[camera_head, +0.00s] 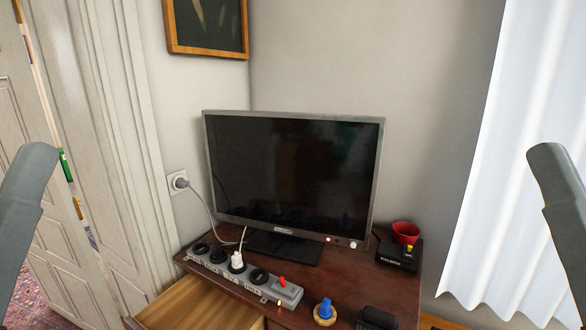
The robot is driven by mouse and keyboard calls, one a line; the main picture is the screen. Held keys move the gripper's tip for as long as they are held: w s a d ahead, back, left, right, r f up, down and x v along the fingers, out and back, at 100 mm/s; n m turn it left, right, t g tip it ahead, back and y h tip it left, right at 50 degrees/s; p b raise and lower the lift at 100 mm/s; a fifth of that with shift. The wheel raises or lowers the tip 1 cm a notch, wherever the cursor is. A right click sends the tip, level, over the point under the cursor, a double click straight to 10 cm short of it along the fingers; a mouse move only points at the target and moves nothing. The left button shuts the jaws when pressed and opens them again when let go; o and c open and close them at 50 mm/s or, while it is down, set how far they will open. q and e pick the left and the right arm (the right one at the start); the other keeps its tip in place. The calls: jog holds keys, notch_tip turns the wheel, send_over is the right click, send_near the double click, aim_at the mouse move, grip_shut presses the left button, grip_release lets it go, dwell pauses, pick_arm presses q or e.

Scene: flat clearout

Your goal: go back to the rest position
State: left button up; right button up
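Only grey links of my two arms show, one at the left edge and one at the right edge of the head view. Both slant upward and stand apart from the furniture. Neither gripper's fingers are in view, so I cannot see whether they hold anything. The wooden cabinet (345,280) stands in the corner between them, with a monitor (290,170) upright on its top.
A power strip (240,275) with a plugged-in white plug lies at the cabinet's front left. A drawer (195,305) below it is pulled open. A red cup (405,232), a black box (397,255) and a blue-topped object (325,310) sit on top. A curtain (530,150) hangs right.

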notch_tip(320, 180, up, 31)
jog(key=p, duration=2.8)
jog(key=shift+h, duration=0.3)
